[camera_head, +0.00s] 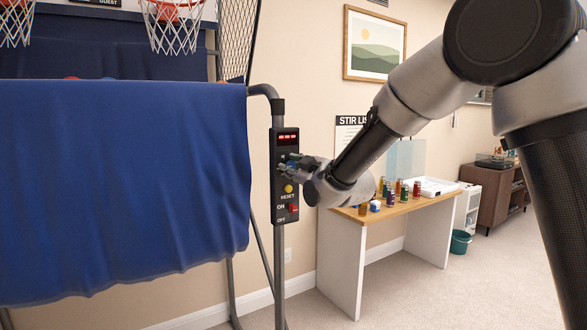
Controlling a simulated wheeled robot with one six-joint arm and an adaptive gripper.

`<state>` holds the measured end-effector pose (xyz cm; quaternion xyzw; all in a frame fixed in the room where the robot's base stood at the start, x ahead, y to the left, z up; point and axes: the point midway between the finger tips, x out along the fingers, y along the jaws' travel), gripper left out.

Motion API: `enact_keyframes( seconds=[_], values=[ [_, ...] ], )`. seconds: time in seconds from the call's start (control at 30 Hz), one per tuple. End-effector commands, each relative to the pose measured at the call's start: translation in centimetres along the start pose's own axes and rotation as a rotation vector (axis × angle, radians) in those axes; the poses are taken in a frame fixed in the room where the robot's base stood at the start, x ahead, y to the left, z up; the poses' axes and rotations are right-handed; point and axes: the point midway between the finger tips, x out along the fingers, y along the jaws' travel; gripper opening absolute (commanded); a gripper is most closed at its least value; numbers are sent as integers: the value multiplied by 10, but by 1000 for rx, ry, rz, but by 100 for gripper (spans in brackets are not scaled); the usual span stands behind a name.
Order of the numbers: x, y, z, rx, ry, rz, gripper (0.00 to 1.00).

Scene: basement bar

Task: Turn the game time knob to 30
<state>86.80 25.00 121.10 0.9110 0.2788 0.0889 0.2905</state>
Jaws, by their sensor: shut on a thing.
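The control box (285,208) is a tall black panel fixed to the grey frame of a basketball arcade game. It has a small display with red digits (288,137) at the top, a yellow reset button (289,188) below the middle and a red on/off switch (293,208) near the bottom. My gripper (292,162) reaches in from the right and is shut at the upper middle of the box, between display and reset button. The game time knob is hidden by the fingers, so its setting cannot be read.
A blue cloth (125,190) hangs over the game's front, left of the box. A grey frame tube (278,262) runs below the box. On the right, a wooden-topped table (378,214) holds several small bottles. A teal bin (460,242) stands on the carpet.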

Motion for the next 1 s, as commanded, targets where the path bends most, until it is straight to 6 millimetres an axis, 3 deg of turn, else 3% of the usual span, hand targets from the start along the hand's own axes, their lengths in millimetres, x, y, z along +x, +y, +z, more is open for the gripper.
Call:
enact_keyframes(
  seconds=[1.0],
  values=[
    [0,0,0,829,-1,-1,4]
  ],
)
